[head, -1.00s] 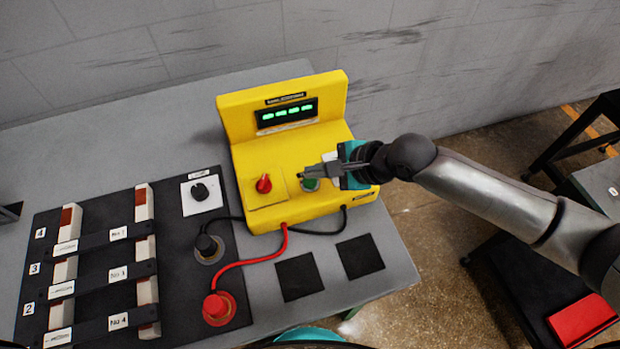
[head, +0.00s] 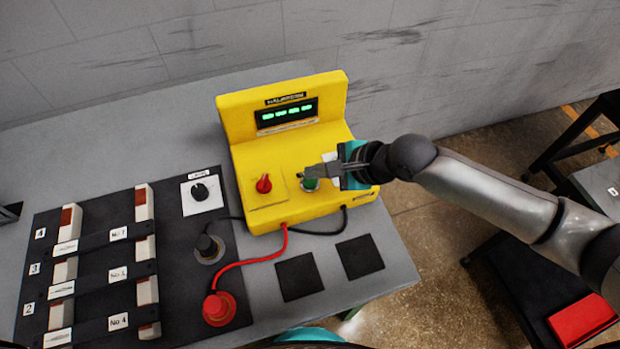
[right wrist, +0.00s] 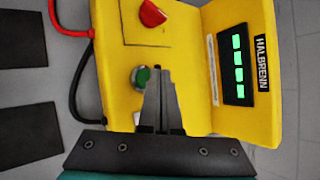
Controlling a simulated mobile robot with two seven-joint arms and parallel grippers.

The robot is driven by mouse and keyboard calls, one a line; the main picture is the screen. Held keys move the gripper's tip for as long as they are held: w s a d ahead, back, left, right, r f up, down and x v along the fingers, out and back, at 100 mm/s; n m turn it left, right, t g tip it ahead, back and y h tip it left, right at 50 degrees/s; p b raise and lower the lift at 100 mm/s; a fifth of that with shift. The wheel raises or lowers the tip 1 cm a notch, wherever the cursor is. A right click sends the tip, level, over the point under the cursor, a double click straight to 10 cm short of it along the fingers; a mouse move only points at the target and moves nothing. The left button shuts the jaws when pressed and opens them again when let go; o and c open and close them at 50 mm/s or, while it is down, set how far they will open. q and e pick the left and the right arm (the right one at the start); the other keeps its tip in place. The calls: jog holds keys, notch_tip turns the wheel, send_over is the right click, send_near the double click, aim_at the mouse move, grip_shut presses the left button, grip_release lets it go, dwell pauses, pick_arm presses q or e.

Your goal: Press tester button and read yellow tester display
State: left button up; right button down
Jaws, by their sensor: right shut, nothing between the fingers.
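The yellow tester (head: 300,160) stands on the grey table. Its dark display (head: 287,114) shows a row of green dashes; the display also appears lit in the right wrist view (right wrist: 238,66). A red knob (head: 264,184) is on its left front, and the green button (head: 311,184) is right of it. My right gripper (head: 303,174) is shut and empty, its tips over or just beside the green button. In the right wrist view the closed fingers (right wrist: 157,72) lie beside the green button (right wrist: 142,76); I cannot tell whether they touch it. My left gripper is not in view.
A black panel (head: 180,290) with several labelled slots, a black dial (head: 200,192) and red (head: 217,308) and black (head: 208,246) plugs lies left of the tester. Two dark square pads (head: 299,277) lie in front. A red box (head: 583,322) is at lower right.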

dwell(0.5)
jog(key=shift+f, duration=0.3)
jog(key=shift+f+p, duration=0.1)
jog(key=shift+p, duration=0.2)
jog(key=shift+f, duration=0.4)
dwell(0.5)
jog(key=shift+r+p, duration=0.8)
jog(key=shift+p, duration=0.45)
